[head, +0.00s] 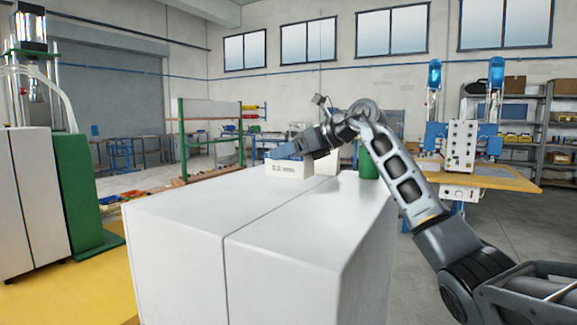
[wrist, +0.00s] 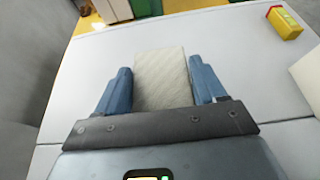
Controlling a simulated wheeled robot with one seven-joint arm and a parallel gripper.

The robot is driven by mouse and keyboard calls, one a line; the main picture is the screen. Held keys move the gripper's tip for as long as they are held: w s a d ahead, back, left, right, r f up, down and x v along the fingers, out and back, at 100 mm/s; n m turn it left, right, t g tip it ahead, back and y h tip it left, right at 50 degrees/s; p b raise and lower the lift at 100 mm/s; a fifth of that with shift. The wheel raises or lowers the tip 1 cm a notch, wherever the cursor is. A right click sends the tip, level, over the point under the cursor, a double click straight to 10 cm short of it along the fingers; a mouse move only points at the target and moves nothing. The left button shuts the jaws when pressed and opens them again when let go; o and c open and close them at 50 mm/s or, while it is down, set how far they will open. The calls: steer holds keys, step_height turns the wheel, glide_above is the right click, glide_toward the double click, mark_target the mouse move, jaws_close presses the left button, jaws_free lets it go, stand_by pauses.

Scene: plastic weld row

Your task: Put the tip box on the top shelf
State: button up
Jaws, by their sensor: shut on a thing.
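The tip box, a small white box with "mm" lettering on its front (head: 287,169), is at the far part of the white cabinet top. In the wrist view the pale top of the box (wrist: 161,78) sits between the two blue fingers. My gripper (head: 290,152) is shut on it from above, and it also shows in the wrist view (wrist: 161,88). I cannot tell whether the box touches the cabinet top or hangs just above it. Grey shelving (head: 545,125) with several levels stands at the far right.
The white cabinet (head: 190,240) fills the foreground, its near top clear. A yellow box with red (wrist: 284,22) lies near the cabinet edge. A yellow-topped table (head: 490,180) holds blue equipment.

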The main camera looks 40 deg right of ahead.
mark_target(289, 167)
steer(key=shift+f, duration=2)
steer(key=o, duration=0.7)
steer(key=shift+f, duration=0.15)
steer(key=o, duration=0.4)
